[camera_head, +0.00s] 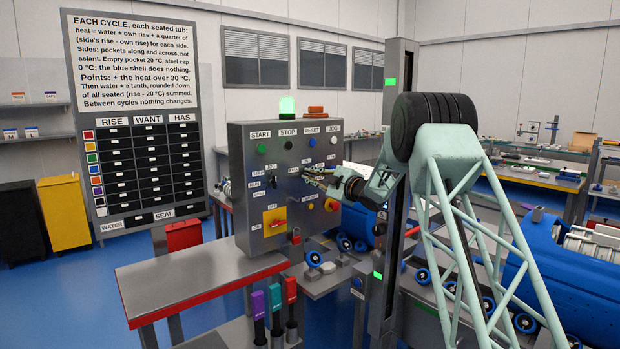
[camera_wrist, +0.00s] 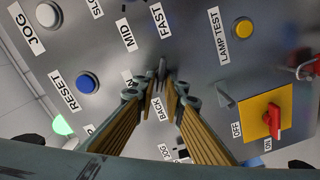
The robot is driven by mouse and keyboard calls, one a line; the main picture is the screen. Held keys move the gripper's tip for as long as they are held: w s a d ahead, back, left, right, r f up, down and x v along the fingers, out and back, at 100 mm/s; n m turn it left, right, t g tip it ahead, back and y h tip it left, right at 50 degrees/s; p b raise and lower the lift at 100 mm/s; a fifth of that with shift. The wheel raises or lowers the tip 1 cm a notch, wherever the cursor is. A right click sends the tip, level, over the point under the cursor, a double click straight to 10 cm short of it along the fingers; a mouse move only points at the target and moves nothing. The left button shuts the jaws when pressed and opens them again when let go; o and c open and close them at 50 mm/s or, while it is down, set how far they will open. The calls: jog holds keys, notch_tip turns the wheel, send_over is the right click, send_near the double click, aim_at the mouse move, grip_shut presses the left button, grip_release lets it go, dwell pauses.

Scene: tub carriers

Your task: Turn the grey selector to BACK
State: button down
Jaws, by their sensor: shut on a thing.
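The grey selector (camera_wrist: 162,68) is on the face of a metal control panel (camera_head: 243,148). In the wrist view only a narrow grey part of it shows at my fingertips, and the rest is hidden. My gripper (camera_wrist: 160,92) is shut on it; in the head view my gripper (camera_head: 314,177) reaches the panel from the right. A BACK label (camera_wrist: 158,108) shows between my fingers. MID (camera_wrist: 128,36) and FAST (camera_wrist: 159,21) labels show beyond the fingertips. I cannot tell which label the selector points to.
Near my gripper are a blue RESET button (camera_wrist: 88,82), a white JOG button (camera_wrist: 48,14), a yellow LAMP TEST button (camera_wrist: 242,27) and a red switch on a yellow plate (camera_wrist: 254,118). A red-edged metal table (camera_head: 195,268) stands before the panel.

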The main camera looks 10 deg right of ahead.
jog(key=c, duration=2.7)
grip_release()
jog(key=shift+v, duration=6)
